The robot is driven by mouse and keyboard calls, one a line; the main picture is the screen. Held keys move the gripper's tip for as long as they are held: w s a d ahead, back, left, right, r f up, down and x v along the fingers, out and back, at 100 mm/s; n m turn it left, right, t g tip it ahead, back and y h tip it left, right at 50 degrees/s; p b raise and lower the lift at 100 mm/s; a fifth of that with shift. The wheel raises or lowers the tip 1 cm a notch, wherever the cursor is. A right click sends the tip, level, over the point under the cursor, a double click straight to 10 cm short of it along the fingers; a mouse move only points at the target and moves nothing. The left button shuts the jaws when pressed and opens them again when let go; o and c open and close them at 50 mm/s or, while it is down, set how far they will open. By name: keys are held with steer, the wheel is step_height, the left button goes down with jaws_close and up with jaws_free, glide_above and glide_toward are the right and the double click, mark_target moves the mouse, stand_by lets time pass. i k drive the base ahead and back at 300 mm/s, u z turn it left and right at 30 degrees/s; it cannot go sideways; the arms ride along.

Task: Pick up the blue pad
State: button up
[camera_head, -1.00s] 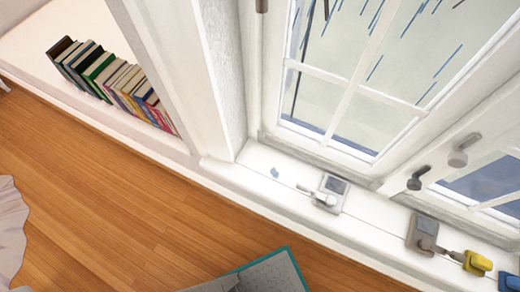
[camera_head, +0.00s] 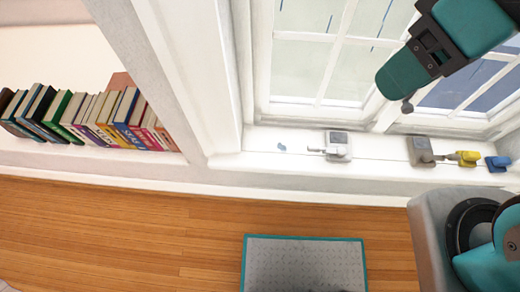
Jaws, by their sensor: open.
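A small, flat, pale blue patch (camera_head: 282,147) lies on the white windowsill, left of a grey-and-white device. A darker blue object (camera_head: 497,163) sits at the right end of the sill, beside a yellow one. I cannot tell for certain which is the blue pad. My gripper (camera_head: 398,80) reaches in from the upper right, in front of the window. It is open, seen side-on, with nothing visible in it. It is apart from both blue things in the picture.
On the sill stand a white device (camera_head: 338,146), a grey device (camera_head: 421,151) and a yellow object (camera_head: 467,158). Books (camera_head: 100,118) stand in a row on the left ledge. Window handles project near my gripper. The wooden floor (camera_head: 120,225) is clear at left.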

mark_target(495, 164)
steer(key=z, duration=2.95)
steer(key=i, duration=0.65)
steer(key=u, duration=2.75)
